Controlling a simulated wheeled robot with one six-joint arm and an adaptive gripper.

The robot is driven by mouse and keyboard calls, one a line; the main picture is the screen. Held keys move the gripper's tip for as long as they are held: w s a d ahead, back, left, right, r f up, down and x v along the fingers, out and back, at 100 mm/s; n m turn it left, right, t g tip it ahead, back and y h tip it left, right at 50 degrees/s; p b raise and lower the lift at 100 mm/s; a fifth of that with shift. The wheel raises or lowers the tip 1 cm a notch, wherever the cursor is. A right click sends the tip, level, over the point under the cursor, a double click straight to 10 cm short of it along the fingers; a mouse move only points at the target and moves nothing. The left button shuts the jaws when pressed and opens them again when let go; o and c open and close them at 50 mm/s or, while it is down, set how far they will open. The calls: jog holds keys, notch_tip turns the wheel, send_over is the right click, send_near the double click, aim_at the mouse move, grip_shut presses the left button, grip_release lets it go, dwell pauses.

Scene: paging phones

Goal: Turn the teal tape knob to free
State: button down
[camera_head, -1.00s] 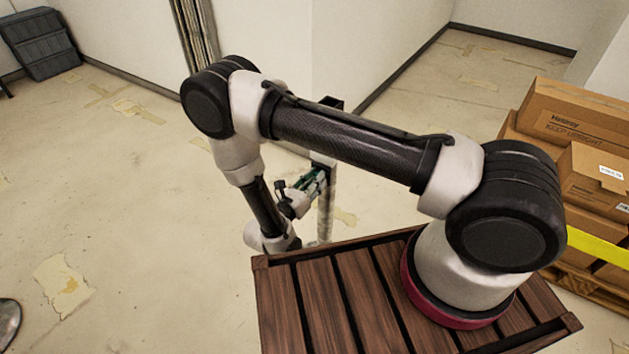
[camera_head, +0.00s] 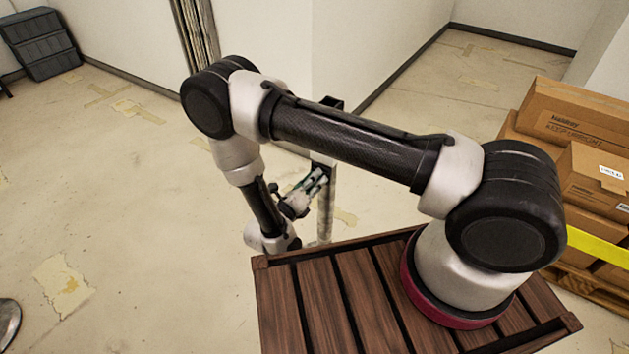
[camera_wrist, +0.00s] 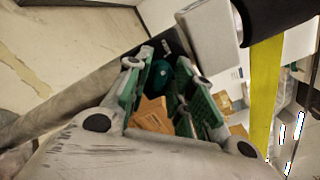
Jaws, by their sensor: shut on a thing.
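The teal tape knob (camera_wrist: 160,76) shows between the fingers of my gripper (camera_wrist: 162,66) in the wrist view. My gripper is shut on it, with green-padded fingers on both sides. The fingers hide part of the knob, and I cannot read its setting. A dark panel with small white marks (camera_wrist: 168,42) lies just beyond the fingertips. In the head view my gripper (camera_head: 316,180) reaches to the upright metal post (camera_head: 326,212). The knob cannot be made out there.
Stacked cardboard boxes (camera_head: 590,125) stand at the right, with a yellow strip (camera_head: 598,247) in front. A dark grey crate (camera_head: 40,45) stands at the far left. White walls (camera_head: 270,60) rise behind the post. The floor at left is mostly clear.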

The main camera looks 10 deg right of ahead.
dwell(0.3)
jog(key=c, duration=1.5)
grip_release()
jog(key=shift+a, duration=0.1)
jog(key=v, duration=0.7)
jog(key=shift+s+a, duration=0.15)
